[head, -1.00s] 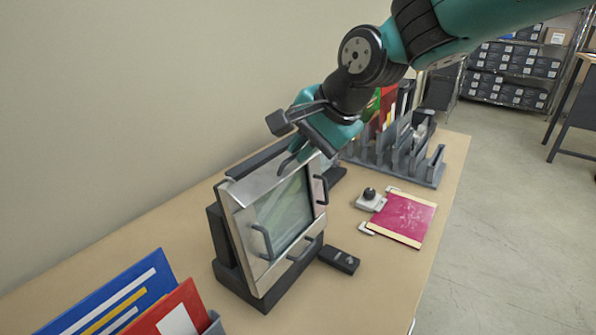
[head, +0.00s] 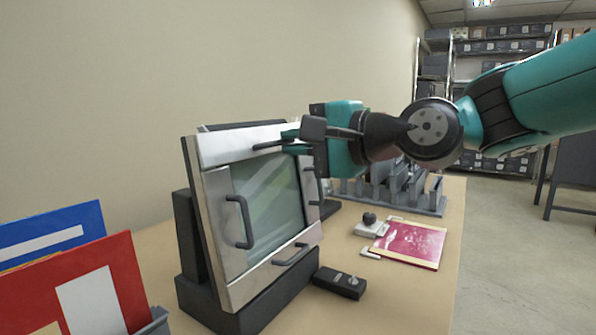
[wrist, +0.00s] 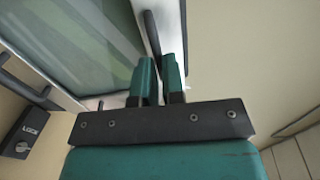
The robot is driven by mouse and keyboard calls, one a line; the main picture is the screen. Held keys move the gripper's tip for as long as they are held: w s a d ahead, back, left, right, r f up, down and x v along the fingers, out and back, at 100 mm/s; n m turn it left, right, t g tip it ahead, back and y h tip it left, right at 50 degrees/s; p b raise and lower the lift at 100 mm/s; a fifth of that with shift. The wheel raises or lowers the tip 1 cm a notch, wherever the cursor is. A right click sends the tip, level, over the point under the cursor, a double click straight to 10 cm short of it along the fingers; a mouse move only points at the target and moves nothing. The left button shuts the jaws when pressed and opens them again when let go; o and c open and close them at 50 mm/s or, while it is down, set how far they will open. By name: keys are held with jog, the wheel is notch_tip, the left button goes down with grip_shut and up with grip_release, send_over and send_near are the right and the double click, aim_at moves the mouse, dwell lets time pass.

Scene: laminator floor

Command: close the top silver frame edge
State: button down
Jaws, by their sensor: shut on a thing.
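The silver frame (head: 213,232) stands tilted back on a black stand, around a greenish glass pane (head: 268,195). Its top silver edge (head: 232,143) carries a dark bar handle, which also shows in the wrist view (wrist: 152,32). My gripper (head: 290,142) comes in from the right at the top edge, its green fingers shut on that handle. The fingers also show in the wrist view (wrist: 160,82), one on each side of the handle's near end. Dark handles also show on the left, bottom and right edges. I cannot tell how far the top edge stands from the frame.
A red sheet (head: 412,244) and a knobbed block (head: 371,227) lie farther right. A grey rack (head: 425,195) stands behind. Folders fill the front left.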

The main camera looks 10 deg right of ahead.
jog(key=shift+w+f+t+y+b, duration=0.1)
jog(key=shift+f+t+y+b, duration=0.35)
jog(key=shift+b, duration=0.55)
jog(key=shift+r, duration=0.15)
jog(key=c, duration=1.2)
grip_release()
jog(key=shift+a, duration=0.1)
